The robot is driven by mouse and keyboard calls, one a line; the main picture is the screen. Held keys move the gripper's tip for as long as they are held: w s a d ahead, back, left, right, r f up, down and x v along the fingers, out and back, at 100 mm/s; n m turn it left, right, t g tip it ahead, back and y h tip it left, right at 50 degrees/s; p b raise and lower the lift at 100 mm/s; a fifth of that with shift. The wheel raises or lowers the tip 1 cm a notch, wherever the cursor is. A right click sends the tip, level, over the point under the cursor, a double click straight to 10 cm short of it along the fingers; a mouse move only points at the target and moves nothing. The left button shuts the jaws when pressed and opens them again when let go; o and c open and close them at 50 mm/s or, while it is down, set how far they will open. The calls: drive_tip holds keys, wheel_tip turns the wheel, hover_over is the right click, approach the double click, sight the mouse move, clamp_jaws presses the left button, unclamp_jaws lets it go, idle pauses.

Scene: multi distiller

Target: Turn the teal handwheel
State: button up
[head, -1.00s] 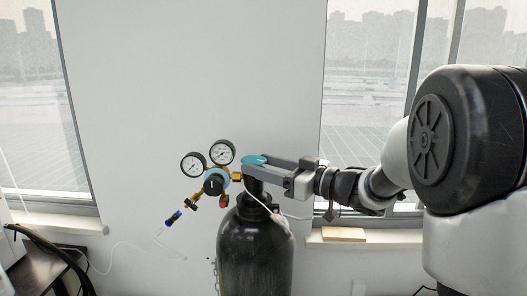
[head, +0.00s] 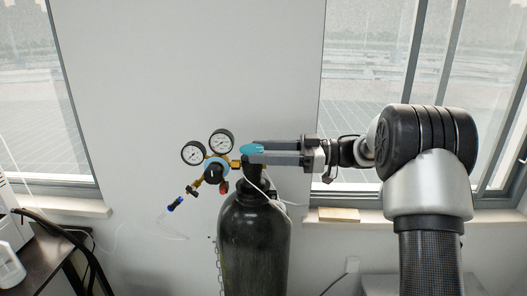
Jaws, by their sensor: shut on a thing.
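The teal handwheel (head: 252,149) sits on top of the black gas cylinder (head: 255,245). Only part of it shows, at the left end of my gripper. My gripper (head: 262,151) reaches in level from the right and is shut on the handwheel, its fingers hiding much of it. The cylinder stands upright against the grey wall.
A brass regulator with two round gauges (head: 194,153) and a black knob (head: 214,173) sticks out left of the cylinder's valve. A window sill with a wooden block (head: 338,214) lies to the right. A dark table (head: 45,262) is at lower left.

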idle(0.3)
drive_tip(key=o, duration=0.9)
drive_tip(key=shift+c, duration=0.2)
drive_tip(key=d+b, duration=0.2)
drive_tip(key=d, duration=1.5)
drive_tip(key=shift+s+d, duration=0.2)
drive_tip(key=shift+s, duration=0.05)
